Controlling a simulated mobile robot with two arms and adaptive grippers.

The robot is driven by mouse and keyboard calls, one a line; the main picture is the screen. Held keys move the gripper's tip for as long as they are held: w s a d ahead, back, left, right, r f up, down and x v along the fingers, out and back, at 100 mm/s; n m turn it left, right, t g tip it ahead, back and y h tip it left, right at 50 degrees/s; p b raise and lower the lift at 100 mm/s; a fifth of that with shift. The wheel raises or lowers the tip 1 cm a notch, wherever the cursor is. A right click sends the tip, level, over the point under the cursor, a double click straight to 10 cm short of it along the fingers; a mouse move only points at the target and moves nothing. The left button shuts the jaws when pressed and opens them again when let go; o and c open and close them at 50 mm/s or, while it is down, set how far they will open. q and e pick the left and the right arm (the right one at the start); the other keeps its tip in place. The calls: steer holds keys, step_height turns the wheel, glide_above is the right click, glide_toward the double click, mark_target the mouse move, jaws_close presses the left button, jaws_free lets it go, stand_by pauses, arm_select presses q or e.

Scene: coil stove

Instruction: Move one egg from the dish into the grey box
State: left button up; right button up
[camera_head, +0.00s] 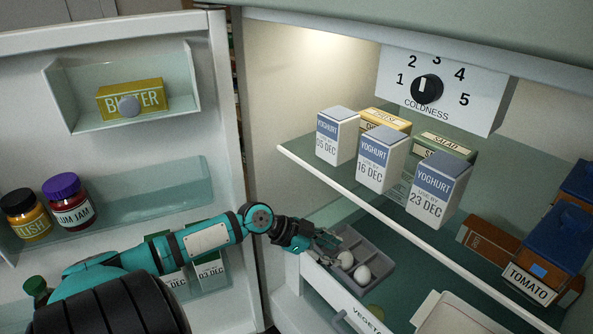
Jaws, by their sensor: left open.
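My left gripper (328,243) is open at the left side of the grey box, close to the eggs. It hides part of the box, and I cannot tell whether it touches an egg. My right gripper is not in view.
A shelf edge (400,226) with yoghurt cartons (382,160) overhangs the right side. The open fridge door (225,120) stands left, with jars (70,203) and butter (131,98). A vegetable drawer (335,300) lies in front, and a pale tray (455,315) sits lower right.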

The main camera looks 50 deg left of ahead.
arm_select(q)
steer(key=s+a+p, duration=0.1)
steer(key=s+a, duration=0.5)
steer(key=s, duration=0.2)
steer(key=s+d+f+n+g+y, duration=0.2)
steer(key=s+d+f+g, duration=0.2)
steer(key=s+d+f, duration=0.65)
steer(key=s+d+f+n+y, duration=0.1)
steer(key=d+n+y, duration=0.1)
steer(key=d, duration=0.3)
steer(key=s+d+f+n+g+y, duration=0.1)
steer(key=d+n+y, duration=0.1)
steer(key=d, duration=0.3)
steer(key=shift+s+d+f+n+y, duration=0.2)
steer(key=shift+s+n+y, duration=0.1)
steer(key=shift+n, duration=0.4)
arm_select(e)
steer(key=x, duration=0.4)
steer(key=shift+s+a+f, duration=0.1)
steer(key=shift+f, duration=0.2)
arm_select(q)
steer(key=shift+a, duration=0.1)
